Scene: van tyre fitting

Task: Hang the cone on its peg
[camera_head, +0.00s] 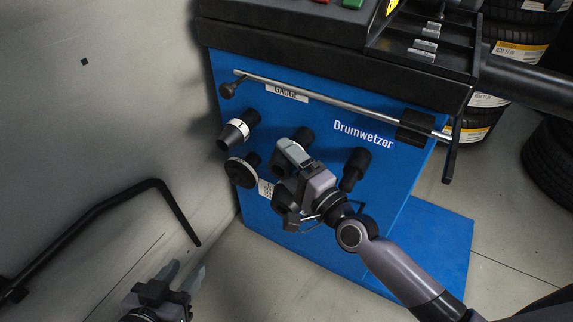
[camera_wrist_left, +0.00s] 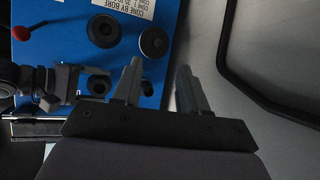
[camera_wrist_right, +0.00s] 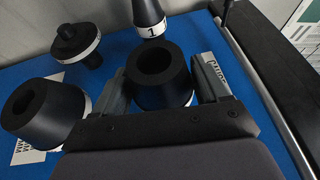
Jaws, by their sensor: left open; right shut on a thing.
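My right gripper (camera_head: 288,168) is at the blue panel, shut on a black hollow cone (camera_wrist_right: 143,90). In the right wrist view the cone sits between the two fingers (camera_wrist_right: 160,85), wide open end towards the camera, with a pale band low on its side. In the head view it is mostly hidden by the gripper. Its far end is hidden, so I cannot tell whether it is on a peg or how close it is to the panel. My left gripper (camera_head: 186,272) is open and empty, low at the left, apart from the panel; its fingers show in the left wrist view (camera_wrist_left: 158,80).
Beside the held cone are another black cone (camera_wrist_right: 50,108), a flanged disc (camera_head: 240,172) and a cone marked 1 (camera_head: 233,134). More black fittings (camera_head: 355,168) are to the right. A metal rod (camera_head: 340,107) crosses above. A bent black bar (camera_head: 110,203) stands left.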

